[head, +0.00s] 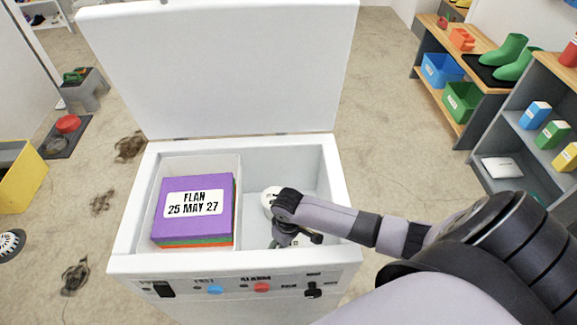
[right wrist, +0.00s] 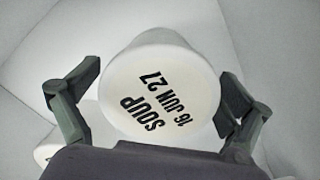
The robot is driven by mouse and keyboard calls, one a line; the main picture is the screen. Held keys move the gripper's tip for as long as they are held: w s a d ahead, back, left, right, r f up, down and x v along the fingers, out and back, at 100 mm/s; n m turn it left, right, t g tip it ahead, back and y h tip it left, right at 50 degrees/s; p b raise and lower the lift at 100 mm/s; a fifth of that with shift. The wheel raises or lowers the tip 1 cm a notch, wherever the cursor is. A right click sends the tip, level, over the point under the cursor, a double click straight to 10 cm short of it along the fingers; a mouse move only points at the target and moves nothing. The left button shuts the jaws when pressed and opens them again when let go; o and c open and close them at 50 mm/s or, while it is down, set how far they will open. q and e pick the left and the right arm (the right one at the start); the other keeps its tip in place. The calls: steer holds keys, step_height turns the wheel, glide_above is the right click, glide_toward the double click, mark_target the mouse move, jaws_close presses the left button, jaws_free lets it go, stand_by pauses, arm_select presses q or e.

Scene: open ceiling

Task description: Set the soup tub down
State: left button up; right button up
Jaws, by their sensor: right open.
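The soup tub (right wrist: 150,72) is white and round, and its lid reads "SOUP 16 JUN 27" in the right wrist view. In the head view a white round tub top (head: 269,197) shows in the freezer's right compartment, partly hidden by my arm. My right gripper (head: 296,238) reaches down into that compartment. In the right wrist view its fingers (right wrist: 158,100) are spread on both sides of the tub, with gaps, and do not grip it. What the tub's base rests on is hidden. My left gripper is not in view.
The white chest freezer (head: 128,265) has its lid (head: 215,65) raised. Its left compartment holds a purple box (head: 190,225) labelled "FLAN 25 MAY 27", on other coloured boxes. A white edge with dark marks (right wrist: 44,154) shows at lower left in the wrist view. Shelves (head: 495,120) stand right.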

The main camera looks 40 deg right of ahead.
step_height(320, 180, up, 11)
steer(key=shift+r+p, duration=0.1)
steer(key=shift+p, duration=0.7)
